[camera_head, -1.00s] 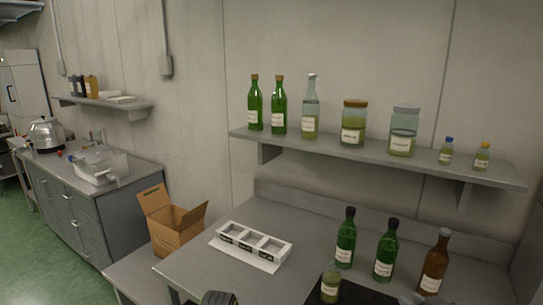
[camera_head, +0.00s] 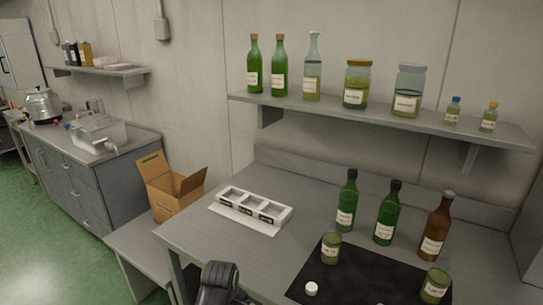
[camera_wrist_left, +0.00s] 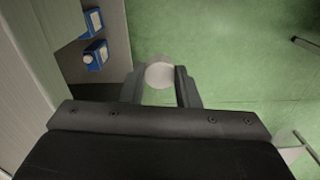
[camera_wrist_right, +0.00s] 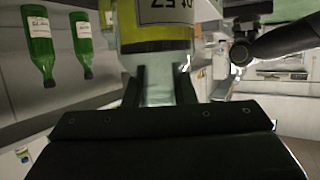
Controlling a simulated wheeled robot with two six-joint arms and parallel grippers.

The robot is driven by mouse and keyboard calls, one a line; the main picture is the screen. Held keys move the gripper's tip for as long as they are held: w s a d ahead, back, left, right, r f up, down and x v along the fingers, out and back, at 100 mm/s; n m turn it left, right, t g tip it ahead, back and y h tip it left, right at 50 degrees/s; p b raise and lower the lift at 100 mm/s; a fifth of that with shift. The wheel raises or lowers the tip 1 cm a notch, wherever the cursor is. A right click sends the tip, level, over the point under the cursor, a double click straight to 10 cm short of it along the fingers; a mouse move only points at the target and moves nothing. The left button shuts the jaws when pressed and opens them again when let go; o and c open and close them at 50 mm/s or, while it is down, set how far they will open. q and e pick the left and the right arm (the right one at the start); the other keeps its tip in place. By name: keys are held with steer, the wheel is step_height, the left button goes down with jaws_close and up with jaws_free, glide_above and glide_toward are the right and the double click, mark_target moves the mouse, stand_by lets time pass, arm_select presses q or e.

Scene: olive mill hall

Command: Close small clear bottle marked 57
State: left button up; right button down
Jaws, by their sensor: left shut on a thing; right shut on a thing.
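Neither gripper shows in the head view, where a dark link of my arm is at the bottom edge.
A dark mat (camera_head: 350,275) on the table bears a loose white cap (camera_head: 311,288) and squat green-filled containers (camera_head: 331,249). Dark green bottles (camera_head: 346,205) and a brown bottle (camera_head: 436,230) stand behind. A white three-compartment rack (camera_head: 254,207) is at left. The wall shelf (camera_head: 380,115) holds bottles and jars.

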steer(key=shift+a, duration=0.1)
stand_by(0.5)
steer(key=w+a+f+n+g+y, duration=0.2)
steer(key=a+n+g+y, duration=0.4)
steer(key=a, duration=0.8)
steer(key=shift+a+n+g, duration=0.35)
steer(key=shift+n+g, duration=0.15)
steer(key=shift+n, duration=0.5)
steer(key=shift+d, duration=0.1)
steer(key=shift+s+d+r+m+t+h, duration=0.3)
steer(key=shift+d+m+t, duration=0.2)
steer(key=shift+d, duration=1.95)
steer(key=shift+s+d+r+m+t+h, duration=0.3)
steer(key=shift+d+m+t, duration=0.2)
steer(key=shift+d, duration=1.95)
steer(key=shift+s+d+r+m+t+h, duration=0.2)
steer(key=shift+s+d+r+m+t, duration=0.3)
steer(key=shift+d, duration=1.95)
steer(key=shift+w, duration=0.1)
steer(key=shift+f, duration=0.1)
